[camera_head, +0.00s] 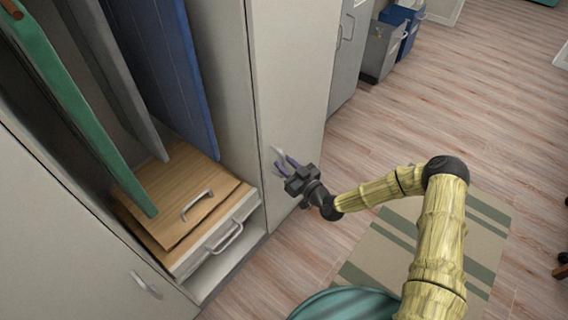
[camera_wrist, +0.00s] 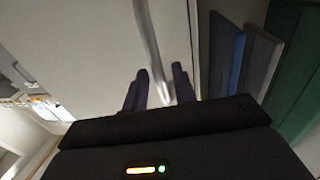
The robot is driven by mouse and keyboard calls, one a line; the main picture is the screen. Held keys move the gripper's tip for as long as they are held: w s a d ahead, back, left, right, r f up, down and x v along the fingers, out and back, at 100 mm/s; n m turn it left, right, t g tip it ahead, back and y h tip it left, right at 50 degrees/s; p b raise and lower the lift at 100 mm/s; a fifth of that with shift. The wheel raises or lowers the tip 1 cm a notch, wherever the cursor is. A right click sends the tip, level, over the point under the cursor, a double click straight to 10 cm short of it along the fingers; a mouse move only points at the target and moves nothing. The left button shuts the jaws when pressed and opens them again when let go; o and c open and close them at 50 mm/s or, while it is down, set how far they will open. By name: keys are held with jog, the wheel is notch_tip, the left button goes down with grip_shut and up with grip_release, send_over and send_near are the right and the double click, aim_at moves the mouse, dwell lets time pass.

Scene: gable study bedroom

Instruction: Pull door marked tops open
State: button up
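A tall pale wardrobe door (camera_head: 290,80) stands right of an open compartment; no "tops" marking is readable in either view. The door also fills much of the wrist view (camera_wrist: 80,50). Its thin metal handle (camera_head: 277,151) is by my gripper (camera_head: 282,164). In the wrist view the handle (camera_wrist: 153,50) is a long bar whose near end lies between the two dark fingertips of my gripper (camera_wrist: 160,88). The fingers are apart, with a gap beside the bar; I cannot tell whether either touches it. The door looks shut.
The open compartment holds green (camera_head: 80,110), grey and blue hanging panels above a wooden drawer (camera_head: 185,215) with a handle. Another pale door (camera_head: 80,250) is at lower left. Grey and blue bins (camera_head: 385,48) stand beyond. Floor (camera_head: 430,130) right of the door is clear, with a striped rug (camera_head: 385,250).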

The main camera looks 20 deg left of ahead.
jog(key=shift+w+a, duration=0.25)
jog(key=shift+a, duration=0.15)
grip_shut()
jog(key=shift+d, duration=0.15)
